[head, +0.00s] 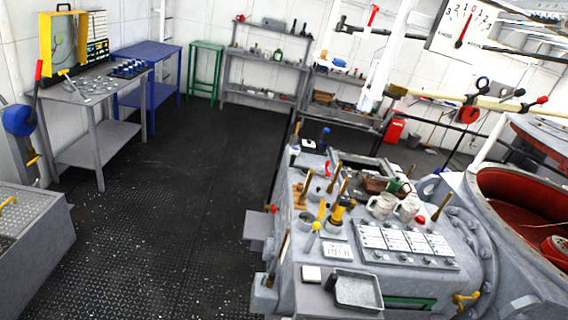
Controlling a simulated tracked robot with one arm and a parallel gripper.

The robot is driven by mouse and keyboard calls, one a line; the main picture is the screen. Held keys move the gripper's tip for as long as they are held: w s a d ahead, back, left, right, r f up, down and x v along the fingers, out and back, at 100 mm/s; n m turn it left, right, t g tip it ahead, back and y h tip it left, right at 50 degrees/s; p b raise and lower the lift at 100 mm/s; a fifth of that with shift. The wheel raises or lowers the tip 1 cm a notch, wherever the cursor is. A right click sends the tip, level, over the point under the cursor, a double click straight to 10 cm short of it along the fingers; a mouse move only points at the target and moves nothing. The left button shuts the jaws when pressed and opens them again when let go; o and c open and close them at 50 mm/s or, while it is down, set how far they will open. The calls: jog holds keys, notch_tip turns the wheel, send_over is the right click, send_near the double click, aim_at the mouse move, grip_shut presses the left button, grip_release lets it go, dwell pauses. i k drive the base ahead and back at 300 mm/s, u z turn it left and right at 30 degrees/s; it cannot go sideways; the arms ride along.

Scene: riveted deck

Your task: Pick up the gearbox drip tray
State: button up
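A small grey metal tray (374,304), which looks like the gearbox drip tray, lies at the lower front of the grey machine housing (300,255), near the bottom middle of the head view. It is shallow and rectangular with a raised rim, and it looks empty. A small white-topped block sits just left of it. My gripper is not in view, so I cannot see its distance from the tray or its state.
Upright levers (339,190), white mugs (381,205) and a panel of white plates (405,243) crowd the housing top. A large red-lined opening (525,195) is at right. The dark deck (170,215) is clear at left, before a grey workbench (93,93).

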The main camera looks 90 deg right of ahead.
aim_at(354, 290)
jog(key=k, duration=1.55)
jog(key=z, duration=2.05)
jog(key=i, duration=0.95)
